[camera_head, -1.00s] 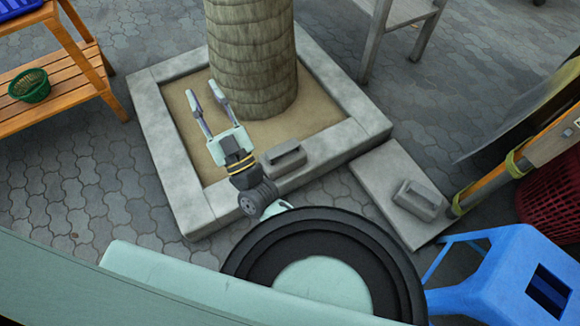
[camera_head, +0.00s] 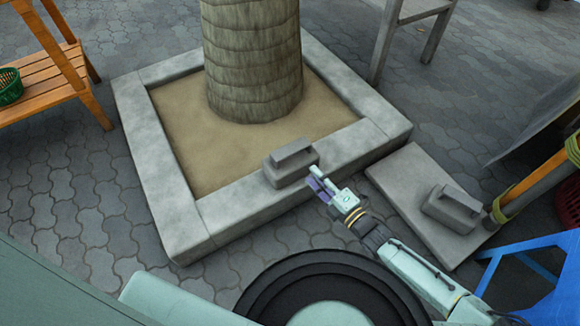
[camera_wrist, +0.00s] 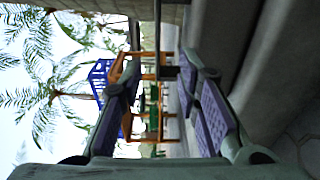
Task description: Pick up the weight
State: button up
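Two grey block weights with bar handles are in the head view. One weight (camera_head: 290,168) sits on the near rim of the stone planter (camera_head: 240,214); the other weight (camera_head: 452,208) sits on a flat slab to the right. My gripper (camera_head: 312,178) is close to the right end of the weight on the rim; I cannot tell whether they touch. In the wrist view my gripper (camera_wrist: 160,110) has its two fingers apart, with purple pads showing. No held object is clear between them. Grey surfaces fill the right of that tilted view, and I cannot tell which part is weight.
A tree trunk (camera_head: 252,60) rises from the sand in the planter. The slab (camera_head: 420,178) lies right of the planter. A blue stool (camera_head: 530,262) is at lower right, near a pole (camera_head: 528,185). A wooden shelf (camera_head: 45,92) stands at left. Paving left of the planter is clear.

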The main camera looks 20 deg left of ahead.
aim_at(295, 153)
jog(key=b+x, duration=0.2)
jog(key=x, duration=0.8)
jog(key=shift+w+a+r, duration=0.1)
jog(key=shift+w+r, duration=0.05)
grip_shut()
dwell(0.8)
jog(key=shift+r, duration=0.3)
